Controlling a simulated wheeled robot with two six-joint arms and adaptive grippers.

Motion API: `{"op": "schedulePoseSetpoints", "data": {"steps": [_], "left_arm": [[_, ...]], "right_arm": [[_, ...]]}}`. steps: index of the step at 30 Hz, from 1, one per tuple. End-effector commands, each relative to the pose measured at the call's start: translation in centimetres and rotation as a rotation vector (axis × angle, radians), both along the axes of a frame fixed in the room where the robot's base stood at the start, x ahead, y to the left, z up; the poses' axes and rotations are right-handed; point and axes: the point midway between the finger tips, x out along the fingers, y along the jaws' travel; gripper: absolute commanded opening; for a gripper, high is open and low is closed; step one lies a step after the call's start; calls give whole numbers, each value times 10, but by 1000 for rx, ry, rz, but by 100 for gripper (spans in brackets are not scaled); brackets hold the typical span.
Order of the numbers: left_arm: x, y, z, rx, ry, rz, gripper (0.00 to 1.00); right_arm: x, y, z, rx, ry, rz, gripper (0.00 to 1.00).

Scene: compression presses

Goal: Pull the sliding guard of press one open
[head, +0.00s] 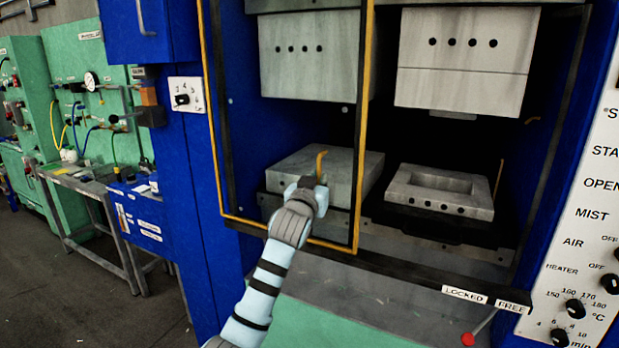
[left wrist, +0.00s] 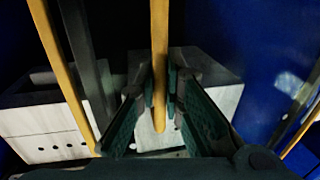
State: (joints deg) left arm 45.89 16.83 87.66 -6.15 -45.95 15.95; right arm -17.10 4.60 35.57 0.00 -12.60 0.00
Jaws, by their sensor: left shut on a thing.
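The sliding guard (head: 359,130) of the press is a clear panel in a yellow-edged frame. It covers the left part of the press opening, and the right part is uncovered. Its handle is a yellow upright bar (head: 320,163). My left gripper (head: 314,186) is at this handle. In the left wrist view the handle (left wrist: 160,60) stands between the two fingers (left wrist: 160,95) of my left gripper, which is shut on it. My right gripper is in neither view.
Inside the press, a lower mould block (head: 440,185) with a cavity sits at right, below an upper block (head: 465,60). A red-knobbed lever (head: 468,339) is by the LOCKED and FREE labels (head: 487,299). A control panel (head: 570,230) stands at right, and green benches (head: 95,95) at left.

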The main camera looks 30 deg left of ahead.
Motion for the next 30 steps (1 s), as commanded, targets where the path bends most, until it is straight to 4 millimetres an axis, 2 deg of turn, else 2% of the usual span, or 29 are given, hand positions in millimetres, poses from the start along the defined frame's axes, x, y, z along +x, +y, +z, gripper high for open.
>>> {"op": "schedulePoseSetpoints", "data": {"steps": [13,14,17,26,30], "left_arm": [[3,0,-1,0,0,-8,0],[3,0,-1,0,0,-8,13],[2,1,-1,0,0,-6,29],[1,1,0,0,-1,-6,30],[-12,-3,0,2,-3,-7,30]], "right_arm": [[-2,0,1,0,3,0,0],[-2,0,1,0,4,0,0],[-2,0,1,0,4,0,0],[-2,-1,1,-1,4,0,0],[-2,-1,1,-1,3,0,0]]}}
